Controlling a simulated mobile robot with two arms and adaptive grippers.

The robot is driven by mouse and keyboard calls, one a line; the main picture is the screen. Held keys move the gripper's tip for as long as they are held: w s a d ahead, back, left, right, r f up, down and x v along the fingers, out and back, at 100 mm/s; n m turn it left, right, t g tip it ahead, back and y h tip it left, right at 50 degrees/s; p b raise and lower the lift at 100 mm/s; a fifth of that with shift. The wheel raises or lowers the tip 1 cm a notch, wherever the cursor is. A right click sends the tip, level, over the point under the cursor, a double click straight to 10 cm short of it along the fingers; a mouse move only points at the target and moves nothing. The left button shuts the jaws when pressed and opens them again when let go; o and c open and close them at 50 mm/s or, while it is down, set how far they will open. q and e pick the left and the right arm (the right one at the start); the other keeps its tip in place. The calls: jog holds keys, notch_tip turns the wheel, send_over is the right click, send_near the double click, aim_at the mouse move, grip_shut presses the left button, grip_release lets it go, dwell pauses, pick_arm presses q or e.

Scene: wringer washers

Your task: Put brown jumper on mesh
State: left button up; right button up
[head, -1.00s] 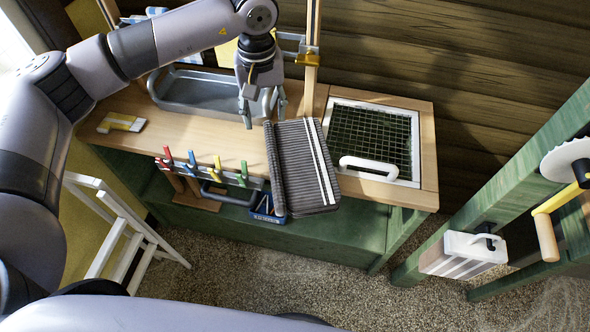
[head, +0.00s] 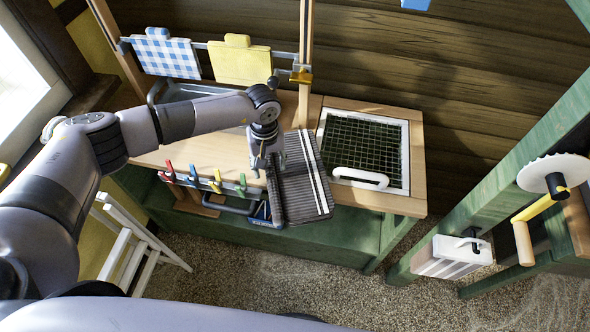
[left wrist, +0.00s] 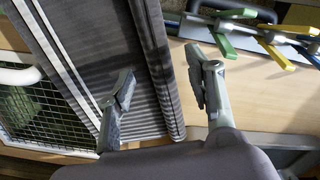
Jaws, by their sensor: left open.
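The brown jumper (head: 303,180), dark grey-brown with pale stripes, lies folded on the wooden counter and hangs over its front edge. The mesh (head: 365,147) is a dark grid in a white frame with a white handle, set in the counter just right of the jumper. My left gripper (head: 262,165) is open at the jumper's left edge. In the left wrist view the left gripper (left wrist: 163,92) has its fingers on either side of the rolled edge of the jumper (left wrist: 165,60), apart from it as far as I can tell. The mesh (left wrist: 40,115) shows at left there. My right gripper is out of view.
Coloured pegs (head: 215,182) line a rail at the counter's front. A checked cloth (head: 165,55) and a yellow cloth (head: 240,62) hang on a bar behind. A wooden post (head: 306,60) stands behind my gripper. A green frame (head: 480,190) with a crank stands at right.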

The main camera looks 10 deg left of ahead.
pick_arm(q)
jog(key=shift+f, duration=1.1)
grip_shut()
jog(key=shift+w+d+r, duration=0.1)
jog(key=shift+w+r, duration=0.05)
jog(key=shift+w, duration=0.05)
